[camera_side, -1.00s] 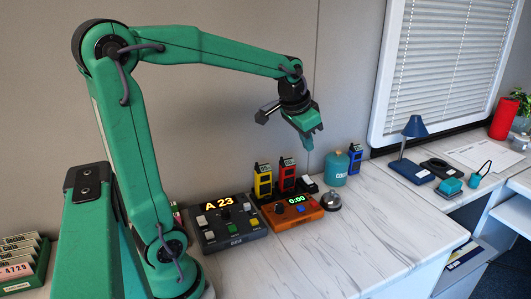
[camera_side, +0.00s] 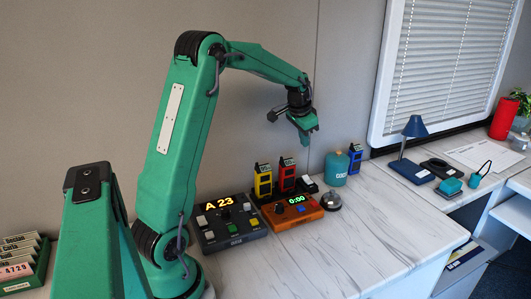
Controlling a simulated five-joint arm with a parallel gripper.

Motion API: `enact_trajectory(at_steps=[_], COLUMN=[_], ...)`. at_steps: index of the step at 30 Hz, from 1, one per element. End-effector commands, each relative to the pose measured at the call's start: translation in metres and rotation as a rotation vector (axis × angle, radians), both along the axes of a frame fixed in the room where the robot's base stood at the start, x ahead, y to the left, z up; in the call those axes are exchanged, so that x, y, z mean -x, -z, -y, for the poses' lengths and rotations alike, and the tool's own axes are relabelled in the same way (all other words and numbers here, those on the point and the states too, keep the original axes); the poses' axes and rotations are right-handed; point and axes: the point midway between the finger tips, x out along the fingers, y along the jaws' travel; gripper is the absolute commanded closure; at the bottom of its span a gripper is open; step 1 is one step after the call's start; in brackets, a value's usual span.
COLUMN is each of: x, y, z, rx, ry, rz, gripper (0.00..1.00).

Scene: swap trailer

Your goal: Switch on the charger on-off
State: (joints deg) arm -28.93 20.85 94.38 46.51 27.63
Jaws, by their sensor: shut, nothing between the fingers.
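The charger is a black base (camera_side: 311,188) on the white marbled counter, holding a yellow handset (camera_side: 263,182) and a red handset (camera_side: 287,176). A small white switch (camera_side: 308,181) sits at its right end; whether it is on or off is too small to tell. My gripper (camera_side: 307,139) is shut and empty, pointing down in the air above the charger's right end, apart from it.
A dark console reading "A 23" (camera_side: 227,226) and an orange timer (camera_side: 294,212) stand in front of the charger. A silver bell (camera_side: 331,201), teal canister (camera_side: 336,170) and blue handset (camera_side: 355,160) are to the right. The counter's front right is clear.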

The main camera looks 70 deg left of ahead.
Motion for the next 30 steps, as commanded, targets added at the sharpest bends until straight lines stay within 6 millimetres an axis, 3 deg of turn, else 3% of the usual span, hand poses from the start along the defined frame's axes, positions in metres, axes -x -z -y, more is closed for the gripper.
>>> enact_trajectory(at_steps=[20, 30], x=[-0.003, -0.013], y=[0.009, 0.044], z=[-0.005, -0.009], rx=[0.000, 0.002], ry=[-0.001, 0.000], rz=[-0.004, -0.006], gripper=[1.00, 1.00])
